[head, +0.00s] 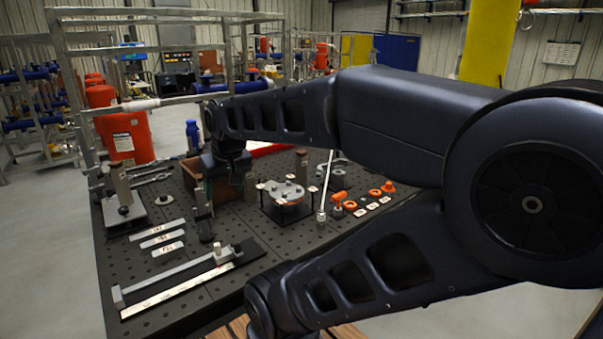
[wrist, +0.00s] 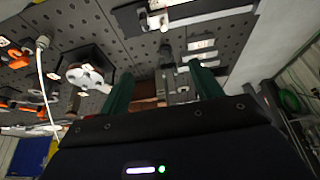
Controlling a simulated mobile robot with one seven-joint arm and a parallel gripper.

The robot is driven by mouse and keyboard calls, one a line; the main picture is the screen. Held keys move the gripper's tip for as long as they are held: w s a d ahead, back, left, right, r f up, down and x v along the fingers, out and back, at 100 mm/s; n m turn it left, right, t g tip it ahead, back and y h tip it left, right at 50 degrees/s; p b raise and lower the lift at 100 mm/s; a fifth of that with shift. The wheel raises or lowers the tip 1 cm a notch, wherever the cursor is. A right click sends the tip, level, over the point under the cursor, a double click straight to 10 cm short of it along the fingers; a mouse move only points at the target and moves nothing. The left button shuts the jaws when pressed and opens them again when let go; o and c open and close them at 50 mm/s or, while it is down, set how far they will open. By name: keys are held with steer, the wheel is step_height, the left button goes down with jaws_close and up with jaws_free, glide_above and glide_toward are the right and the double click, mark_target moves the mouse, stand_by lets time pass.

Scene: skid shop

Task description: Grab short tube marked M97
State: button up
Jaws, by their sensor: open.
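Three light strips or tubes with dark markings lie side by side at the left of the dark perforated table: the far one (head: 158,228), the middle one (head: 162,239) and the near, shortest one (head: 168,249). Their markings are too small to read, so I cannot tell which is M97. Pale pieces that look like them (wrist: 202,57) also show past the fingers in the wrist view. My gripper (wrist: 163,88) is open, its two green fingers wide apart with nothing gripped. In the head view its fingers are hard to make out under my arm.
A brown box (head: 190,176) stands close to my gripper. A long bar fixture (head: 180,277) lies along the near edge. A round flanged part (head: 287,192), a thin rod (head: 325,188) and several orange parts (head: 337,201) are to the right. An upright post on a plate (head: 122,186) stands left.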

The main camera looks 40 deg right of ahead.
steer(key=w+d+r+m, duration=0.4)
steer(key=w+d, duration=0.4)
steer(key=w, duration=0.4)
steer(key=m+g+h, duration=0.4)
steer(key=m+h, duration=0.1)
steer(key=m, duration=0.8)
glide_toward(301, 152)
steer(key=w+d+f, duration=0.1)
steer(key=d+f, duration=0.1)
steer(key=shift+y, duration=0.3)
steer(key=x, duration=0.4)
steer(key=shift+f, duration=0.25)
steer(key=shift+s+x, duration=0.15)
steer(key=shift+x, duration=1.2)
steer(key=shift+s+x, duration=0.15)
steer(key=shift+x, duration=1.2)
jaws_close()
